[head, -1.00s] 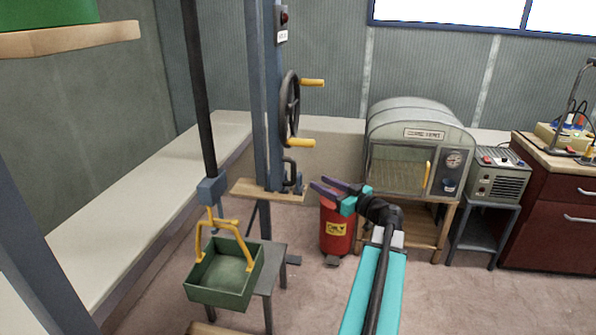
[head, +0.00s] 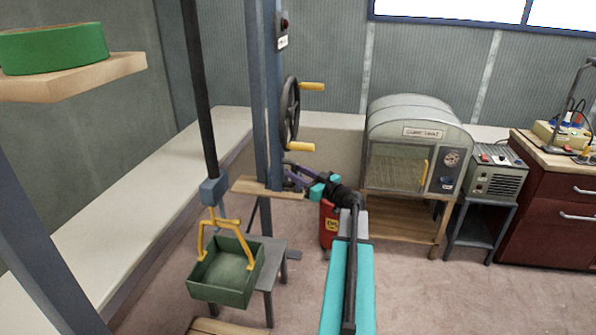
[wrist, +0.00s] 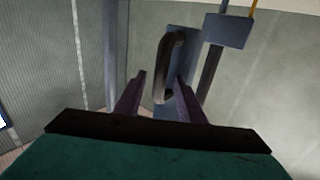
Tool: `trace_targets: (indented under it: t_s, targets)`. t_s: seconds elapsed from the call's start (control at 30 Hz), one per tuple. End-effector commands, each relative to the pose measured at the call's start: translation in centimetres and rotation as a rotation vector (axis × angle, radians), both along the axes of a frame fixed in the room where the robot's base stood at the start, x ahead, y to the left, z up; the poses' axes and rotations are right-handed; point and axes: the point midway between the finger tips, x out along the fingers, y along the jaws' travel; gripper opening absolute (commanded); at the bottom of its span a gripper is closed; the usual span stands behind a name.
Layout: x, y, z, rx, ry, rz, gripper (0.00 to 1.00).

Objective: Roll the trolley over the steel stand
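A blue post (head: 268,95) carries a dark handwheel (head: 290,112) with yellow grips and, lower down, a black handle (wrist: 162,70). My gripper (head: 290,176) is at this handle. In the wrist view its two fingers (wrist: 158,88) are apart, with the handle between them; no firm hold shows. A dark hanging rod (head: 201,90) ends in a blue block (head: 214,190) with a yellow hanger (head: 203,240) and a green tray (head: 221,293). The grey steel stand (head: 272,250) is behind and right of the tray in the picture. No trolley is clearly visible; it may be above the frame.
A red canister (head: 329,225) stands behind my arm. A grey oven-like cabinet (head: 418,150) on a wooden bench and a control box (head: 498,172) are to the right. A green roll (head: 55,46) sits on a wooden shelf (head: 90,80) at upper left. A pale ledge (head: 130,195) runs along the left wall.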

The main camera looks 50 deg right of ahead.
Motion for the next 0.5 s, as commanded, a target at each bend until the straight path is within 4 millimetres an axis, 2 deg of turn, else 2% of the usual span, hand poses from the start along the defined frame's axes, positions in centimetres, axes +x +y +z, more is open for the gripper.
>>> trace_targets:
  t_s: [0.37, 0.5]
  targets:
    - [0.31, 0.03, -0.05, 0.0, 0.0, 0.0, 0.34]
    - [0.31, 0.03, -0.05, 0.0, 0.0, 0.0, 0.1]
